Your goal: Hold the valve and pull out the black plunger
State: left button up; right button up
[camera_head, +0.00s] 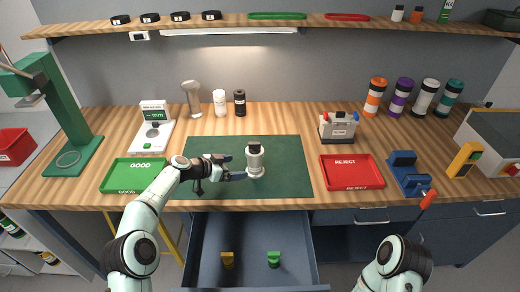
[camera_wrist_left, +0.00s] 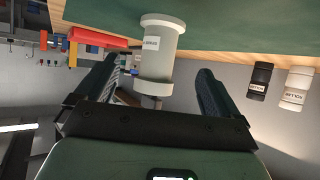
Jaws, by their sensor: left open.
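The valve is a white cylinder (camera_head: 255,165) standing upright on the green mat (camera_head: 290,150), with a black plunger (camera_head: 254,147) at its top. My left gripper (camera_head: 235,167) is at the valve's left side, its fingers pointing at it. In the left wrist view the white valve (camera_wrist_left: 157,50) shows a label and lies between and beyond the two open fingers of the left gripper (camera_wrist_left: 163,95). I cannot tell from these views whether a finger touches it. The right gripper is not in view; only part of my right arm shows at the lower right.
A green tray marked GOOD (camera_head: 130,175) is left of the mat, and a red tray marked REJECT (camera_head: 351,172) is right. A gauge device (camera_head: 153,128) and blue fixture (camera_head: 408,173) stand on the wooden bench. An open drawer (camera_head: 252,235) lies below the front edge.

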aim_at(249, 166)
pick_arm(q)
jog(key=p+x, duration=0.1)
jog(key=x, duration=0.1)
jog(key=p+x, duration=0.1)
jog(key=x, duration=0.1)
jog(key=p+x, duration=0.1)
jog(key=x, duration=0.1)
jog(key=shift+w+d+r, duration=0.1)
jog(key=shift+w+r, duration=0.15)
jog(key=shift+w, duration=0.05)
jog(key=x, duration=0.3)
jog(key=shift+f+p, duration=0.3)
jog(key=shift+p, duration=0.1)
jog(key=shift+f, duration=0.15)
jog(key=shift+s+d, duration=0.1)
jog(key=shift+s, duration=0.05)
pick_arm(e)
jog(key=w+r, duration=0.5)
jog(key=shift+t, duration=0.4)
pick_arm(q)
jog(key=shift+c, duration=0.4)
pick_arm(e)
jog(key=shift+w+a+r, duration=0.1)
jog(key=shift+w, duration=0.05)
pick_arm(q)
jog(key=c, duration=1.3)
